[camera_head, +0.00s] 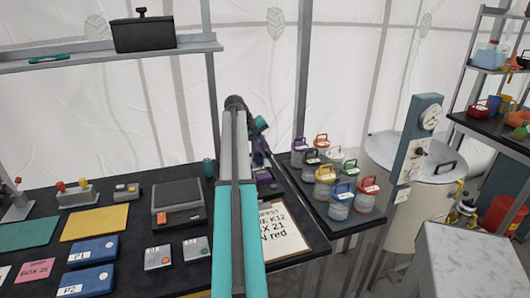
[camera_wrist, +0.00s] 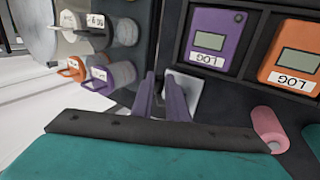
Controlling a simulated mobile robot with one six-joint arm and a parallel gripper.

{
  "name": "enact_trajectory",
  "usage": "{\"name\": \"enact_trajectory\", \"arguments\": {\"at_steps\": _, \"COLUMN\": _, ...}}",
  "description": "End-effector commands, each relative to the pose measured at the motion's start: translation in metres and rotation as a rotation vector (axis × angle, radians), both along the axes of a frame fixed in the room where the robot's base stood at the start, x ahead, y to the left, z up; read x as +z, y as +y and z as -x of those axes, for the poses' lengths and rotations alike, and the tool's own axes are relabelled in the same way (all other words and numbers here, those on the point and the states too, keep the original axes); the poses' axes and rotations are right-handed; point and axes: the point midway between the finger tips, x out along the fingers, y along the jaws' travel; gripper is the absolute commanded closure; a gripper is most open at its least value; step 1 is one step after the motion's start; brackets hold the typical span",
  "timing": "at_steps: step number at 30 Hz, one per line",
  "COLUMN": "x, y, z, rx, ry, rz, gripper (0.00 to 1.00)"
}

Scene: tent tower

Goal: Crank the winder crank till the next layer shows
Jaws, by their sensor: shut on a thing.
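My gripper (camera_wrist: 163,88) shows in the wrist view as two narrow purple-grey fingers rising from a dark bar on a teal body. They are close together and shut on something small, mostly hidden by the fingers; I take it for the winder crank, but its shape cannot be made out. A white flat piece (camera_wrist: 188,92) is just behind the right finger. In the head view my arm covers the middle of the bench and hides the fingertips. A purple device (camera_head: 267,188) partly shows beside the arm. No layer is readable in either view.
Purple (camera_wrist: 218,38) and orange (camera_wrist: 296,55) LOG units sit near the fingers. A pink cylinder (camera_wrist: 268,124) is to the right. Several lidded jars (camera_head: 325,185) crowd the right side table. A lettered board (camera_head: 283,235), a scale (camera_head: 177,203) and blue boxes (camera_head: 92,250) lie on the bench.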

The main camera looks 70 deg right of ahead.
Motion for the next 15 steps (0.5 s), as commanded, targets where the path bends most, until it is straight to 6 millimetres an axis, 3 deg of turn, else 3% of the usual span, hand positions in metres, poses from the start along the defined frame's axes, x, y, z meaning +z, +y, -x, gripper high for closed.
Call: {"name": "enact_trajectory", "arguments": {"at_steps": 15, "x": 0.002, "y": -0.0024, "z": 0.0012, "rx": -0.005, "ry": -0.085, "rz": -0.075, "gripper": 1.0}}
